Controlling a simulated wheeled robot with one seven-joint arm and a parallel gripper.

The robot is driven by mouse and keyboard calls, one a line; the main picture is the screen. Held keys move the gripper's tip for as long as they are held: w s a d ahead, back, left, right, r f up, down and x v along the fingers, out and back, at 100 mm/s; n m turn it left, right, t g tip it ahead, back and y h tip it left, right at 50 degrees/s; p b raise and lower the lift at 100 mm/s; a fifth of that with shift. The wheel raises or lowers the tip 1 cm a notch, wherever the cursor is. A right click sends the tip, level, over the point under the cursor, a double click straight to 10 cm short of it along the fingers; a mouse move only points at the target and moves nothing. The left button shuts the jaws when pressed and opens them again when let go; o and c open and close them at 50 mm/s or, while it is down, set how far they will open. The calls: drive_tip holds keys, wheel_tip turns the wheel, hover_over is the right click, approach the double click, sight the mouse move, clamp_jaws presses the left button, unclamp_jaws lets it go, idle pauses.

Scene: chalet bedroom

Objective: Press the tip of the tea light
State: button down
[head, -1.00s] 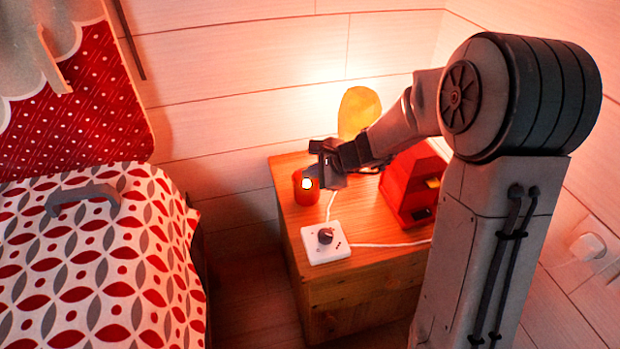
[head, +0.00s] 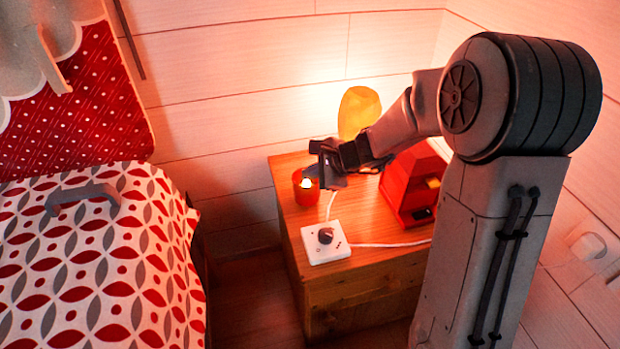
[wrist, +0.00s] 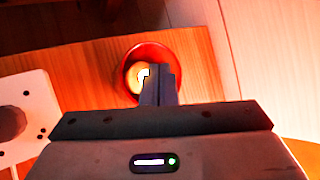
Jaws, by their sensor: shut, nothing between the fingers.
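The tea light (head: 307,184) glows inside a small red cup (head: 305,196) at the back left of the wooden nightstand. In the wrist view the lit tea light (wrist: 142,75) shows inside the round red cup (wrist: 128,88), partly hidden behind my fingers. My gripper (head: 322,183) is shut and empty, with its fingertips at the cup's right side in the head view. In the wrist view my gripper's fingertips (wrist: 158,72) overlap the tea light and the cup's opening. I cannot tell whether they touch the tea light.
A white dimmer plate with a dark knob (head: 325,238) lies in front of the cup on the nightstand (head: 372,275). A red house-shaped box (head: 408,190) stands to the right. A yellow lamp (head: 358,110) glows behind. A bed (head: 100,270) is at left.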

drive_tip(key=shift+s+f+b, duration=0.15)
drive_tip(key=shift+f+b, duration=0.3)
drive_tip(key=shift+b, duration=0.05)
drive_tip(key=shift+r+p, duration=0.3)
drive_tip(key=shift+r, duration=0.15)
wheel_tip(320, 180, up, 6)
drive_tip(key=p, duration=0.4)
drive_tip(key=shift+p, duration=0.35)
drive_tip(key=shift+s, duration=0.1)
idle(1.7)
